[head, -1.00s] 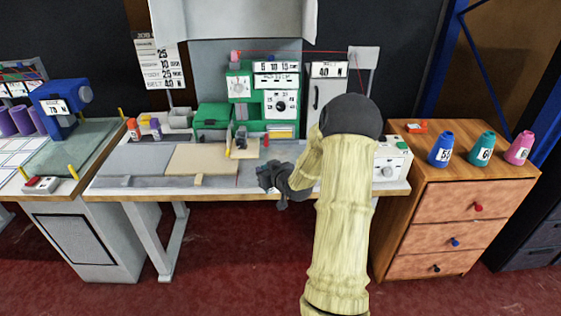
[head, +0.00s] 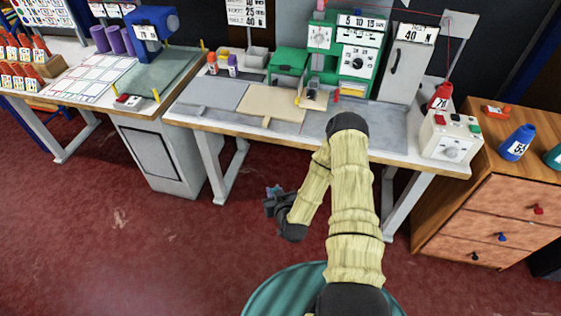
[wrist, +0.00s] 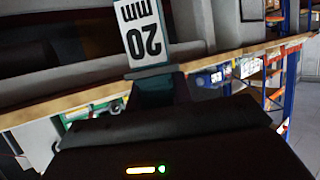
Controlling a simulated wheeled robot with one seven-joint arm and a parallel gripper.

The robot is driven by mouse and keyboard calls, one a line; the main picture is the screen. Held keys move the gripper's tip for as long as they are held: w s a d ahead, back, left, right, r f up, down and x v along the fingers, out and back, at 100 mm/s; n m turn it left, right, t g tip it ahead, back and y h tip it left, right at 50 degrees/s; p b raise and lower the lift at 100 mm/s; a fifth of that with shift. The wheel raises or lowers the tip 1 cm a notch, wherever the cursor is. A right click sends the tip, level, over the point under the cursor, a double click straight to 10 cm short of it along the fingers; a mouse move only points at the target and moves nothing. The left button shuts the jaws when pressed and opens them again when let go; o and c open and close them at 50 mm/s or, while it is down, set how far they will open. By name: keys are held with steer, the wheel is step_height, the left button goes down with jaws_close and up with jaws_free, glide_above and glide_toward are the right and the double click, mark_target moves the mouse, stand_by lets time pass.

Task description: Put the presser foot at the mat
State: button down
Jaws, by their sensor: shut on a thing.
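My gripper (head: 274,203) is shut on a small dark part with a white "20 mm" label, which I take to be the presser foot (wrist: 147,38). The label is upside down in the wrist view. In the head view the held part is a small bluish-grey piece (head: 273,190), held over the red floor in front of the bench, apart from it. A grey-green mat (head: 152,78) lies on the left table below the blue machine. A beige panel (head: 285,105) lies on the middle bench; I cannot tell which of these is the task's mat.
The middle bench (head: 300,128) carries a green machine (head: 355,68) and a control box with buttons (head: 449,140). A wooden drawer cabinet (head: 490,205) with cones stands at the right. Red floor lies open between me and the tables.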

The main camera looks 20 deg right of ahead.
steer(key=p+v, duration=0.4)
steer(key=v, duration=0.2)
steer(key=shift+a, duration=0.45)
steer(key=shift+r, duration=0.15)
steer(key=shift+w, duration=0.15)
